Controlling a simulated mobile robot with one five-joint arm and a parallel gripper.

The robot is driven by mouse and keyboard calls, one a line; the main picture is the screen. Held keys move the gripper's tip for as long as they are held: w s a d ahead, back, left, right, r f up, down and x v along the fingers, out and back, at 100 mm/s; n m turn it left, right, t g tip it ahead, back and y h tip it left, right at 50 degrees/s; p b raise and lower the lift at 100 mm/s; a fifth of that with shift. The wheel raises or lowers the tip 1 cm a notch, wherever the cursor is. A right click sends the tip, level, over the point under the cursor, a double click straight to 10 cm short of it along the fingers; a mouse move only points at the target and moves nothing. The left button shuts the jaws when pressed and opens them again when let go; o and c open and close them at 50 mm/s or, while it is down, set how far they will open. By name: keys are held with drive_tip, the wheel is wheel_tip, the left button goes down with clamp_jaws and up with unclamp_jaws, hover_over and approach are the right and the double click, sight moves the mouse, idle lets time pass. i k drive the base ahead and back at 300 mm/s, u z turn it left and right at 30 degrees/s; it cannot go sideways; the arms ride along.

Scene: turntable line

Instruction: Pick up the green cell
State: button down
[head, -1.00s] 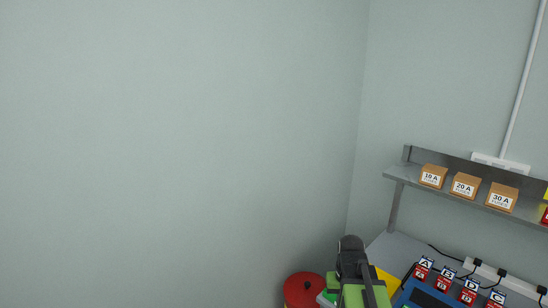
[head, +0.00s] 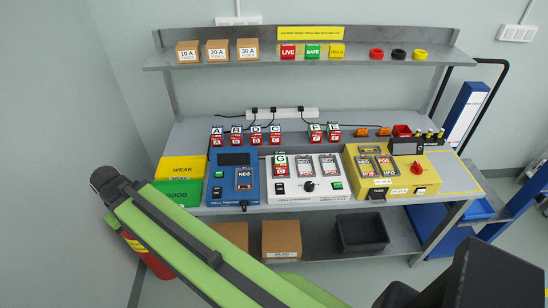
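Several small cells show in the head view. Cell G (head: 280,165), with a green label and a red lower part, stands in the left bay of the white charger (head: 315,198). Two more green-labelled cells, E (head: 316,133) and F (head: 333,133), stand side by side at the back of the bench. Several blue-and-red lettered cells, such as A (head: 216,136), stand to their left. My green arm links cross the lower left, and a dark block, apparently mine, fills the lower right corner. My gripper's fingers do not show.
A blue cell tester (head: 235,180) and a yellow unit with a red knob (head: 400,178) flank the charger. Green GOOD (head: 178,193) and yellow WEAK (head: 181,168) bins stand at the left. A shelf (head: 370,62) overhangs the back. Boxes and a black bin (head: 361,233) sit below.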

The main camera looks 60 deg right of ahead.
sight(280, 161)
drive_tip(key=z, duration=2.3)
drive_tip(key=i, duration=0.3)
drive_tip(key=u, duration=0.55)
